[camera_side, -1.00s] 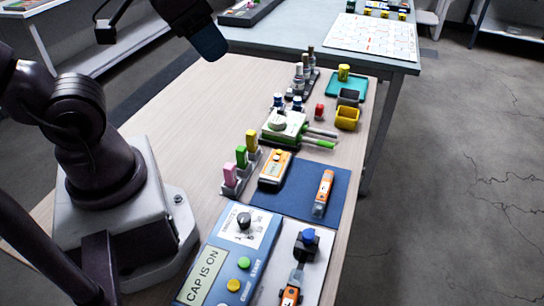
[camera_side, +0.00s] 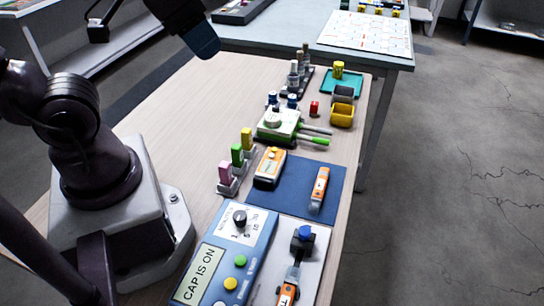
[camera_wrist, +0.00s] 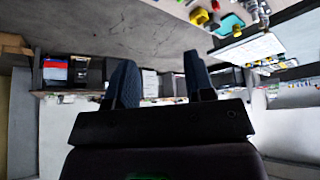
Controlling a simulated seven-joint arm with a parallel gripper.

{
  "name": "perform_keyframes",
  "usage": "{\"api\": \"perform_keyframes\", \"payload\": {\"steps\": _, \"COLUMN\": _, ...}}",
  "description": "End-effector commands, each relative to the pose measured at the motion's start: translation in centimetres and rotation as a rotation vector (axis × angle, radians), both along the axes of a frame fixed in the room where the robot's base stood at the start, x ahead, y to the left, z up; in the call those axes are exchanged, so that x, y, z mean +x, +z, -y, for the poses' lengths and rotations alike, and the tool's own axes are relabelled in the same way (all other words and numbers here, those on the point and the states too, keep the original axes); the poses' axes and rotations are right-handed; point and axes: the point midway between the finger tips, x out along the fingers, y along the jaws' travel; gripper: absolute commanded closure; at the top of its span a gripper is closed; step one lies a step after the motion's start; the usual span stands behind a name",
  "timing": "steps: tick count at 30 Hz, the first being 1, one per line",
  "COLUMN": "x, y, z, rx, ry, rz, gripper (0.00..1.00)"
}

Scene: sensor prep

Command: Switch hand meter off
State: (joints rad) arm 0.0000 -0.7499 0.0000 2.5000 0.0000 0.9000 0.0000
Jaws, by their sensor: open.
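An orange and white hand-held device (camera_side: 270,166), which looks like the hand meter, lies at the left edge of a dark blue mat (camera_side: 291,190) in the side view. It has a small display and an orange button area; its switch state is too small to read. A slimmer orange and grey tool (camera_side: 319,186) lies on the mat's right part. My gripper (camera_side: 205,44) is high above the table's far left side, well away from the device. In the wrist view my gripper (camera_wrist: 160,82) shows two dark fingers spread apart with nothing between them.
A blue panel (camera_side: 222,262) reading "CAP IS ON" with a knob and buttons is in front. Pink, green and yellow blocks (camera_side: 237,155) stand left of the device. A green-white unit (camera_side: 277,124) and a yellow bin (camera_side: 342,115) are behind.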

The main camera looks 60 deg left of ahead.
Motion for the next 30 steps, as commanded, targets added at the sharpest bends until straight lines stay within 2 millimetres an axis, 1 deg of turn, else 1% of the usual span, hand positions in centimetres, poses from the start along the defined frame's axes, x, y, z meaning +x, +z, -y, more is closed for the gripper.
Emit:
{"api": "perform_keyframes", "payload": {"steps": 7, "x": 0.0, "y": 0.0, "z": 0.0, "rx": 0.0, "ry": 0.0, "rz": 0.0, "gripper": 0.51}}
{"api": "perform_keyframes", "payload": {"steps": 8, "x": 0.0, "y": 0.0, "z": 0.0, "rx": 0.0, "ry": 0.0, "rz": 0.0, "gripper": 0.58}}
{"api": "perform_keyframes", "payload": {"steps": 9, "x": 0.0, "y": 0.0, "z": 0.0, "rx": 0.0, "ry": 0.0, "rz": 0.0, "gripper": 0.67}}
{"api": "perform_keyframes", "payload": {"steps": 11, "x": 0.0, "y": 0.0, "z": 0.0, "rx": 0.0, "ry": 0.0, "rz": 0.0, "gripper": 0.81}}
{"api": "perform_keyframes", "payload": {"steps": 12, "x": 0.0, "y": 0.0, "z": 0.0, "rx": 0.0, "ry": 0.0, "rz": 0.0, "gripper": 0.9}}
{"api": "perform_keyframes", "payload": {"steps": 13, "x": 0.0, "y": 0.0, "z": 0.0, "rx": 0.0, "ry": 0.0, "rz": 0.0, "gripper": 0.97}}
{"api": "perform_keyframes", "payload": {"steps": 14, "x": 0.0, "y": 0.0, "z": 0.0, "rx": 0.0, "ry": 0.0, "rz": 0.0, "gripper": 1.0}}
{"api": "perform_keyframes", "payload": {"steps": 30, "x": 0.0, "y": 0.0, "z": 0.0, "rx": 0.0, "ry": 0.0, "rz": 0.0, "gripper": 1.0}}
